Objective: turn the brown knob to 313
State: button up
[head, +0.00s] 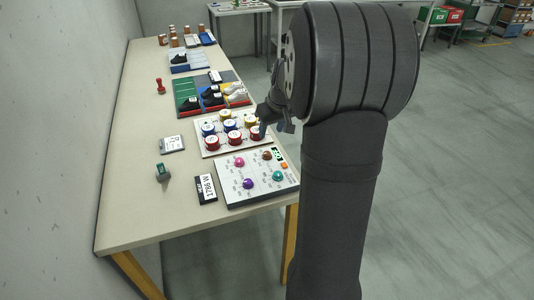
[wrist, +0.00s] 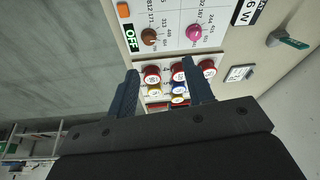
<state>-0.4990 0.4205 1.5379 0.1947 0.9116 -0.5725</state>
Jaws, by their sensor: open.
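The brown knob (wrist: 149,37) sits on the white control panel (wrist: 170,16) in the wrist view, with small printed numbers around it; 313 cannot be made out. Its pointer direction is too small to tell. The brown knob (head: 267,155) also shows near the far right corner of the panel (head: 233,197) in the head view. My gripper (wrist: 160,70) is open and empty, apart from the brown knob, with its fingers over the area of the round red and blue pieces. In the head view my gripper (head: 275,116) is partly hidden by my arm.
A pink knob (wrist: 194,32) is nearby. Red-topped round pieces (wrist: 152,75) stand close to the fingers. Purple (head: 248,184) and teal (head: 278,176) knobs share the panel.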

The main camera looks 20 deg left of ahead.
jog(key=w+d, duration=0.2)
send_near(267, 153)
jog(key=shift+t+y, duration=0.3)
jog(key=x, duration=0.7)
jog(key=shift+s+d+f, duration=0.2)
jog(key=shift+f, duration=0.25)
jog(key=c, duration=1)
